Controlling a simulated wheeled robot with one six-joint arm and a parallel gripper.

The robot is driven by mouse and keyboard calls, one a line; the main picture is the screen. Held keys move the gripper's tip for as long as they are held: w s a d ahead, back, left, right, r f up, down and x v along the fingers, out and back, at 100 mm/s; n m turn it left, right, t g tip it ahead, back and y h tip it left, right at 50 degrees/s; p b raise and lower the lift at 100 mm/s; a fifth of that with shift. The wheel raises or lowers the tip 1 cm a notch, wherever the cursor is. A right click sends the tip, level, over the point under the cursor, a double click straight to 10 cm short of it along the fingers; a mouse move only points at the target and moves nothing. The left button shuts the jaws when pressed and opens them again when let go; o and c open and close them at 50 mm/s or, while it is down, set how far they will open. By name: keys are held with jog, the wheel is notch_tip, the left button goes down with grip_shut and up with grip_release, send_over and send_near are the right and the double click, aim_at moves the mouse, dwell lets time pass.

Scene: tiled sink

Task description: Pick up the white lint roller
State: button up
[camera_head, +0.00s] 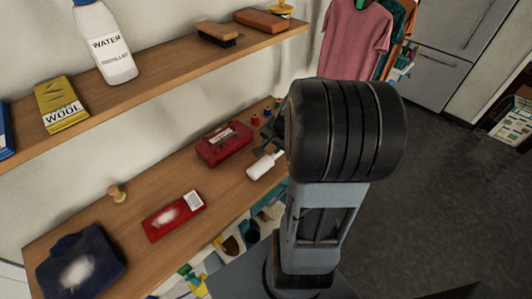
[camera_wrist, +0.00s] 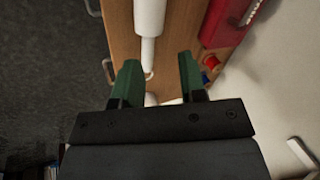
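The white lint roller (camera_head: 262,166) lies on the lower wooden shelf, beside a red box. In the wrist view its thick white cylinder (camera_wrist: 149,16) is at the top, and its thinner handle runs down toward the gap between my fingers. My gripper (camera_wrist: 158,75) has two green fingers spread apart, with nothing clasped between them. The handle's end appears near the left finger; I cannot tell its exact height below the fingers. In the head view my gripper is mostly hidden behind my dark arm link, with only a dark part showing beside the roller.
The red box (camera_head: 224,145) and small red and blue pieces (camera_head: 256,120) are close by. The upper shelf (camera_head: 165,72) holds a water bottle (camera_head: 106,50) and brushes.

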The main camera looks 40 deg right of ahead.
jog(key=d+f+m+p, duration=0.1)
jog(key=d+f+m, duration=0.15)
jog(key=d, duration=0.35)
send_over(273, 158)
jog(key=s+d, duration=0.2)
jog(key=shift+m, duration=0.45)
jog(key=f, duration=0.6)
jog(key=shift+a+b, duration=0.2)
jog(key=shift+b, duration=0.15)
jog(key=shift+t, duration=0.3)
jog(key=shift+x, duration=3)
jog(key=shift+w+d, duration=0.1)
jog(key=shift+c, duration=0.4)
jog(key=shift+r, duration=0.1)
grip_shut()
